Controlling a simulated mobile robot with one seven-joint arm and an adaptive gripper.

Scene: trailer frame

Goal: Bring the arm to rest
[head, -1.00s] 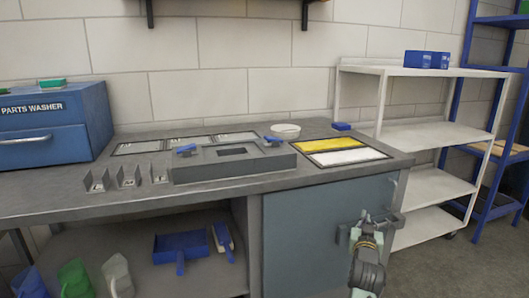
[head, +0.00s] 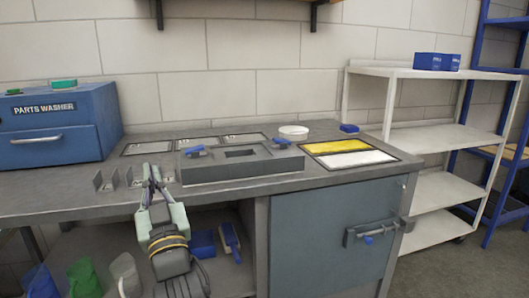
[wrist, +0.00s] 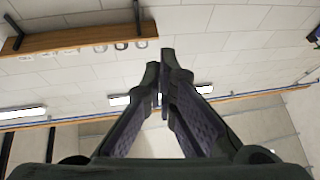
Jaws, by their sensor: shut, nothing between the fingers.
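My gripper (head: 150,172) is in front of the workbench (head: 330,185), near its front edge and left of the cabinet door. Its fingers point up and are shut with nothing between them. In the wrist view my gripper (wrist: 162,60) also shows shut and empty, against the white wall and ceiling lights. My arm hides part of the lower shelf and of the small metal holders on the bench.
A grey fixture (head: 243,162) and a yellow and white mat (head: 348,154) are on the bench. A blue parts washer (head: 50,130) stands at the left. The cabinet door (head: 325,245) is at the right, with a white shelf rack (head: 445,136) beyond. A wall shelf (wrist: 80,42) shows overhead.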

